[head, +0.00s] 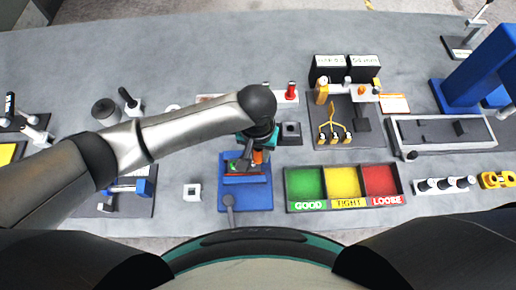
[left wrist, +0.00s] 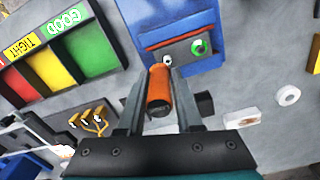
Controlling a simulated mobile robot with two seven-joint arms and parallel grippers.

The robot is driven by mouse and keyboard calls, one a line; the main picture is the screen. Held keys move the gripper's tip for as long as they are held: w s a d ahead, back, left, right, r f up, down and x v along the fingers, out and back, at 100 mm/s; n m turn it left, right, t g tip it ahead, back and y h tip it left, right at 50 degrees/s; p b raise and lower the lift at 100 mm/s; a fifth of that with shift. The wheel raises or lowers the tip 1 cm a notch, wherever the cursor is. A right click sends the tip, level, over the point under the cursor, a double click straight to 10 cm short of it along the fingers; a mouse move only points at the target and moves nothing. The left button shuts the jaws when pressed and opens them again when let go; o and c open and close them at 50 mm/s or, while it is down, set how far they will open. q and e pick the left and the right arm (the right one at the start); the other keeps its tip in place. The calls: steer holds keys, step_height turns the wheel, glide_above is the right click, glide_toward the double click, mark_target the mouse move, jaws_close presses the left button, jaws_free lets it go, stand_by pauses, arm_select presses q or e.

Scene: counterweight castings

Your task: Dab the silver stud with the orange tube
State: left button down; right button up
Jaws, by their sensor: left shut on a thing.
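My left gripper (head: 249,152) is shut on the orange tube (left wrist: 159,92), which shows between the two fingers in the left wrist view. In the head view a little of the orange tube (head: 258,157) shows beside the fingers, over the blue fixture (head: 226,199). A small silver stud (left wrist: 167,59) shows on the fixture's grey plate, right at the tube's far end. I cannot tell whether tube and stud touch. A green-ringed spot (left wrist: 201,47) is beside it on the plate. In the head view the stud is hidden. My right gripper is not in view.
A sorting tray (head: 342,207) with green, yellow and red compartments stands just right of the fixture. A dark tool board (head: 350,135) is behind the tray. My left arm spans the left side.

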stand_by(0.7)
arm_select(q)
steer(key=shift+f+p, duration=0.1)
steer(key=shift+p, duration=0.45)
steer(key=shift+p, duration=0.3)
steer(key=shift+f+b, duration=0.45)
steer(key=shift+f, duration=0.35)
stand_by(1.6)
steer(key=shift+p, duration=0.3)
stand_by(1.1)
steer(key=shift+s+a+f, duration=0.1)
steer(key=shift+f, duration=0.05)
stand_by(0.8)
steer(key=shift+r, duration=3.1)
